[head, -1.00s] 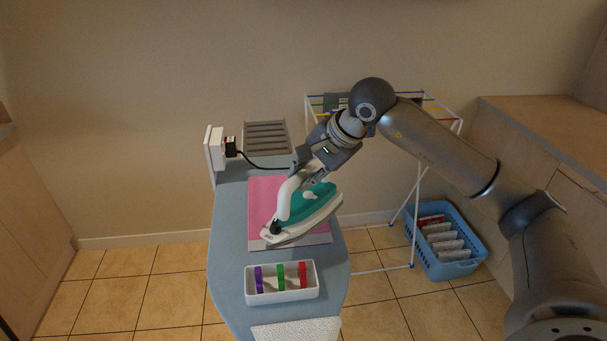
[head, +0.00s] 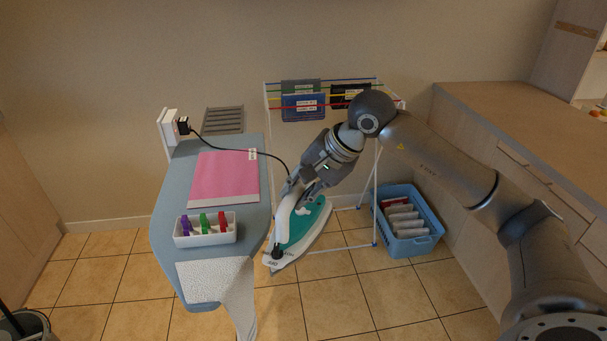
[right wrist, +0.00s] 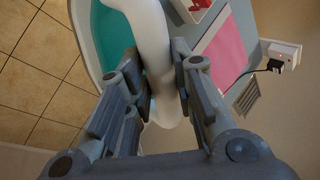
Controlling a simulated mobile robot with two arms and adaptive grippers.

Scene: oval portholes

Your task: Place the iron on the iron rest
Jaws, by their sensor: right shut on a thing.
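The iron (head: 302,226), teal and white, hangs in my right gripper (head: 297,190), which is shut on its white handle. The iron is tilted, off the right edge of the ironing board (head: 172,187), with floor behind it in the head view. In the right wrist view the gripper (right wrist: 160,85) closes around the white handle (right wrist: 152,45), with part of the teal body (right wrist: 108,40) showing. The iron rest (head: 223,120) appears to be the grey slatted plate at the far end of the board; it is empty. My left gripper is not in view.
A pink cloth (head: 224,177) lies on the board. A white tray (head: 205,238) holds coloured clips. A black cord runs from the wall plug (head: 182,126) towards the iron. A drying rack (head: 322,252) and a blue basket (head: 409,244) stand to the right.

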